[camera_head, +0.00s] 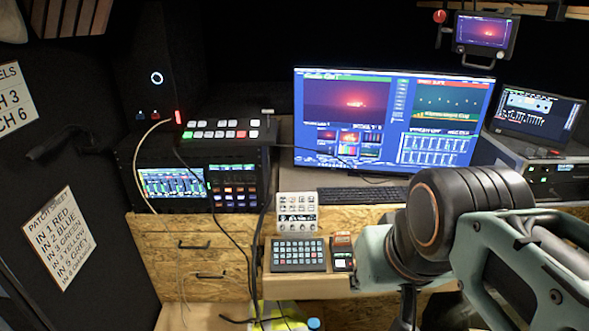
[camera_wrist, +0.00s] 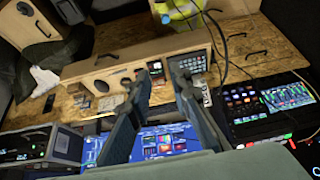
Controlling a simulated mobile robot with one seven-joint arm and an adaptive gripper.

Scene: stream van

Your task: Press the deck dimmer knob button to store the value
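A pale control box (camera_head: 297,213) with several small knobs and a little screen stands behind a dark button deck (camera_head: 298,255) on the wooden desk. I cannot tell which knob is the deck dimmer. The button deck also shows in the wrist view (camera_wrist: 194,63), beyond the right fingertip. In the wrist view, the scene is turned over and my gripper (camera_wrist: 163,72) has its two fingers apart with nothing held between them. The pale box is mostly hidden there behind the right finger. In the head view my arm fills the right side, and the fingers cannot be made out.
A small unit (camera_head: 342,252) stands right of the button deck. The large monitor (camera_head: 390,120) and keyboard (camera_head: 362,194) are behind. A video switcher (camera_head: 221,131) sits on the rack at left. Loose cables hang by the deck's left side. A laptop (camera_head: 535,115) is at far right.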

